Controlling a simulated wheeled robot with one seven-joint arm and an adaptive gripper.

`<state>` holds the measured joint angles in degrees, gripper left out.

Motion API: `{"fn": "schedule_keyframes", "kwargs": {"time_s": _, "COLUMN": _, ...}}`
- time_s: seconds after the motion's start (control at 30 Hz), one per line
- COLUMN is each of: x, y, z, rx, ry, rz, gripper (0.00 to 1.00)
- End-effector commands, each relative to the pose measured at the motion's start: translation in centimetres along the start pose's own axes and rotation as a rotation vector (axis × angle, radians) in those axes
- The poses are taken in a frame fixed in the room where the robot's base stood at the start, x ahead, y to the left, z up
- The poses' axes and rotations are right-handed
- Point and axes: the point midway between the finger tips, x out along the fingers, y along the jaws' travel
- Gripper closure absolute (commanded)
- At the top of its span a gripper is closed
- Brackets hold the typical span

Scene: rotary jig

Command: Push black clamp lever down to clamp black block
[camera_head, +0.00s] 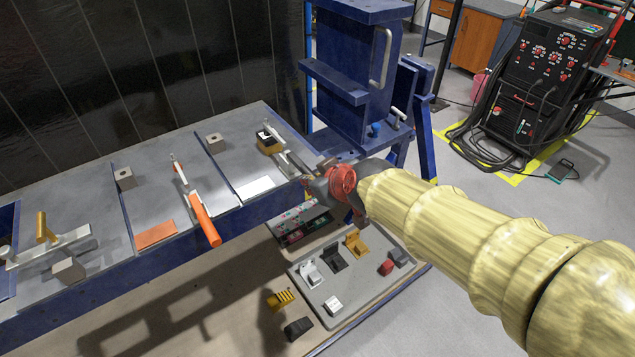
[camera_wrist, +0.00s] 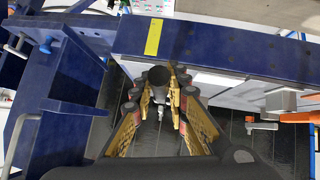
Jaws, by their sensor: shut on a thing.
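The black clamp lever shows in the wrist view as a round black end (camera_wrist: 158,76) with a metal rod behind it. It sits between the yellow-padded fingers of my gripper (camera_wrist: 157,88), which is shut on it. In the head view my gripper (camera_head: 318,182) is at the front right edge of the bench and hides most of the lever. The clamp's metal part (camera_head: 289,160) runs from there toward the block. The black block (camera_head: 265,137) sits in a tan holder (camera_head: 272,149). I cannot tell whether the clamp touches the block.
An orange-handled clamp (camera_head: 204,225) stands left on the grey bench (camera_head: 195,150). A yellow-handled clamp (camera_head: 45,232) is farther left. A grey tray (camera_head: 335,285) with several small parts lies below the bench front. A blue frame (camera_head: 345,60) rises behind my gripper.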

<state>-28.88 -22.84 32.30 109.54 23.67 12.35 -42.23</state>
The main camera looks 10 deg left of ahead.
Motion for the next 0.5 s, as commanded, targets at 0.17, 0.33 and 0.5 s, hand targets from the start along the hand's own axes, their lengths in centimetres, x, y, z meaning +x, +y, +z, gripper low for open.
{"fn": "schedule_keyframes", "kwargs": {"time_s": 0.17, "x": 0.07, "y": 0.00, "z": 0.15, "rx": 0.003, "ry": -0.002, "rz": 0.000, "gripper": 1.00}}
{"fn": "schedule_keyframes", "kwargs": {"time_s": 0.33, "x": 0.09, "y": -0.01, "z": 0.19, "rx": 0.003, "ry": -0.003, "rz": -0.001, "gripper": 0.81}}
{"fn": "schedule_keyframes", "kwargs": {"time_s": 0.5, "x": 0.07, "y": -0.02, "z": 0.15, "rx": 0.002, "ry": -0.003, "rz": -0.001, "gripper": 0.72}}
